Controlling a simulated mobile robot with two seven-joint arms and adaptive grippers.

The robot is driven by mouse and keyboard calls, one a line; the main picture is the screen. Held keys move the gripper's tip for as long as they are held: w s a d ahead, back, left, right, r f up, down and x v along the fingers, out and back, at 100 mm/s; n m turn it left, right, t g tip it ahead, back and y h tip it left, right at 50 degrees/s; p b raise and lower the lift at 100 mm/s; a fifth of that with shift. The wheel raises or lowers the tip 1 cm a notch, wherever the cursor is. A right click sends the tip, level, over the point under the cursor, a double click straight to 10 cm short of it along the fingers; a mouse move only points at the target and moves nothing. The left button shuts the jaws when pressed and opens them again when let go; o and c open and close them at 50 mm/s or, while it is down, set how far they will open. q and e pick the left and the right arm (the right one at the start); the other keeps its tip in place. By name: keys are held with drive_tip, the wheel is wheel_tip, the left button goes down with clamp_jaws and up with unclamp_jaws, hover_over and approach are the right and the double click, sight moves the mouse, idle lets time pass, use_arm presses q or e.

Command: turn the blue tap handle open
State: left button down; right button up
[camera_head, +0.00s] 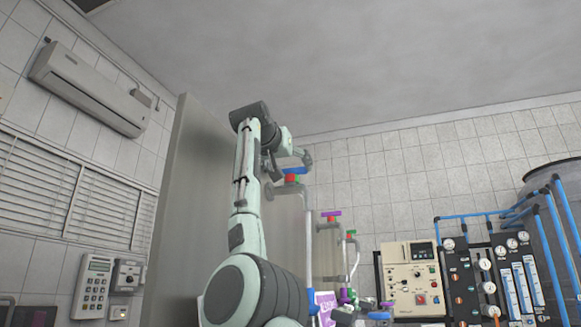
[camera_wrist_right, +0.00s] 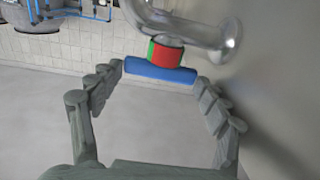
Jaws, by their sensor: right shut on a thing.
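The blue tap handle (camera_head: 297,170) sits on a red and green collar (camera_head: 291,179) at the top of a grey pipe. In the right wrist view the handle (camera_wrist_right: 160,73) is a short blue bar lying across the picture, below the collar (camera_wrist_right: 165,52) and a shiny metal pipe bend (camera_wrist_right: 190,25). My right gripper (camera_head: 303,157) is at the handle in the head view. In the right wrist view its fingers (camera_wrist_right: 160,77) are at the two ends of the bar, shut on it. My left gripper is out of view.
A purple-handled tap (camera_head: 331,213) and more pipes stand right of the blue one. A cream control box (camera_head: 411,280) and a black gauge panel (camera_head: 468,278) are further right. A tall grey panel (camera_head: 190,200) rises behind my arm.

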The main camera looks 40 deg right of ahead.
drive_tip(key=shift+g, duration=0.3)
drive_tip(key=shift+s+d+r+m+g+h, duration=0.1)
drive_tip(key=shift+s+m+g+h, duration=0.1)
drive_tip(key=shift+m+g+h, duration=0.15)
drive_tip(key=shift+c, duration=0.2)
drive_tip(key=o, duration=0.9)
